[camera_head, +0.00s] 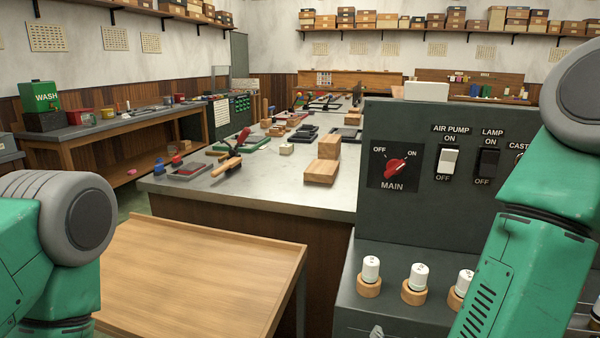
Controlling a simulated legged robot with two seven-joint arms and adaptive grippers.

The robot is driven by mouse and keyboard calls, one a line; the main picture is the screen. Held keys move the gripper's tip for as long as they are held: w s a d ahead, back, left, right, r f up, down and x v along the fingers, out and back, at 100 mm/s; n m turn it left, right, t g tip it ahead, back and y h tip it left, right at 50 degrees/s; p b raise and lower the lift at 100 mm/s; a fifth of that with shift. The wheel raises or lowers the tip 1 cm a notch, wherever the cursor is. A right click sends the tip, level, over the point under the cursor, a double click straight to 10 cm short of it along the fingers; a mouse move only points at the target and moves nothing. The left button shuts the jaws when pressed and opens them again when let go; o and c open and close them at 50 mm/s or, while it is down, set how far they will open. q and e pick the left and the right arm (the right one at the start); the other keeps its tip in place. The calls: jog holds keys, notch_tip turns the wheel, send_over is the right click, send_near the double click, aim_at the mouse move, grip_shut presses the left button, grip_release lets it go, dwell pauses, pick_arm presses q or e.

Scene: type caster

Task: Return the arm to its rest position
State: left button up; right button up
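In the head view my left arm (50,250) shows at the lower left, green with a grey joint. My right arm (530,220) rises along the right side, in front of part of the control panel. Neither gripper is in the picture, so their fingers and anything in them are hidden. The dark control panel (400,225) stands at the right. Its red MAIN knob (396,165) sits between the OFF and ON marks. A white AIR PUMP switch (448,161) and a dark LAMP switch (487,163) are beside it. The caster label is partly covered by my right arm.
A wooden tray table (200,285) lies bare between my arms. White-capped knobs on wooden bases (415,284) stand below the panel. Behind is a long workbench (270,190) with wooden blocks (322,170) and tools.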

jog(key=s+d+f+n+g+y, duration=0.1)
jog(key=s+d+f+n+g, duration=0.15)
jog(key=s+f, duration=0.4)
jog(key=s+d+f+n+g, duration=0.2)
jog(key=s+d+f+g, duration=0.2)
jog(key=f, duration=0.5)
jog(key=s+d+f+n+g, duration=0.1)
jog(key=s+d+f+g, duration=0.1)
jog(key=s, duration=0.4)
jog(key=s+d+f+n+g, duration=0.1)
jog(key=s+d+f+g, duration=0.2)
jog(key=s, duration=0.4)
jog(key=shift+s+d+f+h, duration=0.15)
jog(key=shift+d+f+h, duration=0.15)
jog(key=shift+d+f, duration=0.55)
jog(key=shift+d+r+g, duration=0.15)
jog(key=shift+r+g, duration=0.05)
jog(key=shift+g, duration=0.05)
